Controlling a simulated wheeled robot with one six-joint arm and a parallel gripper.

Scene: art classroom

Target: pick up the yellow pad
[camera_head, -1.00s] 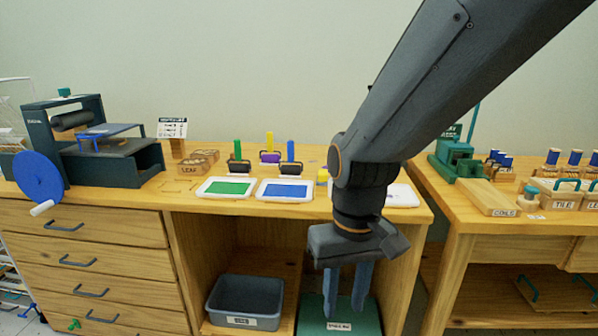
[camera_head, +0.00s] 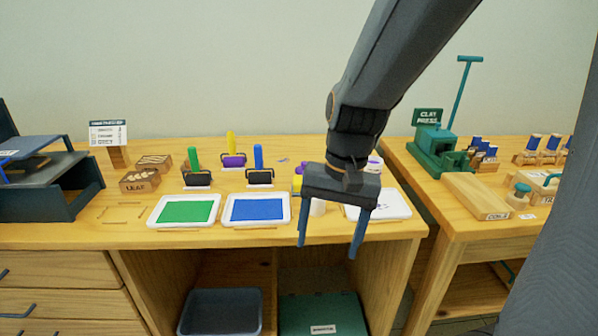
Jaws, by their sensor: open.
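A small yellow thing (camera_head: 297,184), possibly the yellow pad, shows on the wooden table just left of my gripper's body, which hides most of it. I cannot make out its full shape. My gripper (camera_head: 327,250) is open and empty, its two blue-grey fingers spread and pointing down. In the picture the fingers hang in front of the table's front edge, below and in front of the yellow thing.
Trays with a green sheet (camera_head: 187,211) and a blue sheet (camera_head: 258,209) lie left of my gripper. A white tray (camera_head: 391,207) lies right. Handled rollers stand behind, including a yellow-handled one (camera_head: 231,146). A white cylinder (camera_head: 317,207) shows between my fingers.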

